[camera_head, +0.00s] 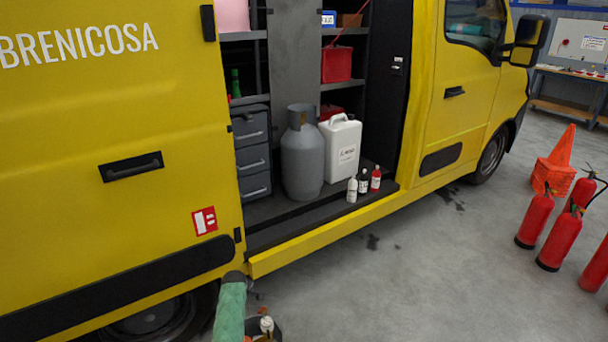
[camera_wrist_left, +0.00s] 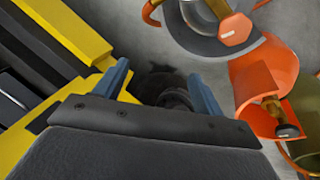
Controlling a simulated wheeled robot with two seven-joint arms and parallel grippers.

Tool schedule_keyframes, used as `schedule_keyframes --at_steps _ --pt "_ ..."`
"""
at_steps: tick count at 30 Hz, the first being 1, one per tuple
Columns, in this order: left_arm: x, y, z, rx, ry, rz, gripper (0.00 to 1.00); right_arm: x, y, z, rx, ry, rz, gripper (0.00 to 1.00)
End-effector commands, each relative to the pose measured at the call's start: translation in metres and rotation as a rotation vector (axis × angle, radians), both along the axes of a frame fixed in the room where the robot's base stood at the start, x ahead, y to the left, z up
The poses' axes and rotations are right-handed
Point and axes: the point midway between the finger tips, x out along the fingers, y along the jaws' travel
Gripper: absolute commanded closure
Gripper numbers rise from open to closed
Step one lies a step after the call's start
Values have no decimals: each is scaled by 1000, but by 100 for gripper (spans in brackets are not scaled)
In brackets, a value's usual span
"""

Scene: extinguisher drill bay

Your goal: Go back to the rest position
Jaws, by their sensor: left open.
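My left gripper (camera_wrist_left: 159,71) shows in the left wrist view with its two blue fingers spread apart. Nothing is clasped between them. A dark, rounded shape (camera_wrist_left: 172,92) lies beyond and between the fingers; I cannot tell what it is. I cannot make out the left gripper in the head view. My right gripper is in neither view.
The yellow van (camera_head: 120,110) fills the left, its side door open on a grey gas bottle (camera_head: 302,160), white canister (camera_head: 341,147) and small bottles. Red extinguishers (camera_head: 560,240) stand right. Orange-red parts (camera_wrist_left: 264,90) lie close right of my left gripper.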

Motion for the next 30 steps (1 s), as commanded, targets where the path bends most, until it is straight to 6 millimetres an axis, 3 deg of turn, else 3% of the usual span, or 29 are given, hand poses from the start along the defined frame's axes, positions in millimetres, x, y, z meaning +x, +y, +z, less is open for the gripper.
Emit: schedule_keyframes --at_steps 2,5,11,20,26,30 --pt "13 0 18 61 -62 -135 31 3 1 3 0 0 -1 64" --pt "19 0 29 153 -126 -309 31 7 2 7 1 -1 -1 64" --pt "1 -3 25 351 -219 -640 31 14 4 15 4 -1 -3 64" --pt "-93 -20 -41 515 -247 -956 31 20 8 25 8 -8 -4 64" --pt "-185 -34 -100 500 -208 -1033 31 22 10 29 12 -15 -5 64" --pt "-259 -42 -143 472 -156 -1085 31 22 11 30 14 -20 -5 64"
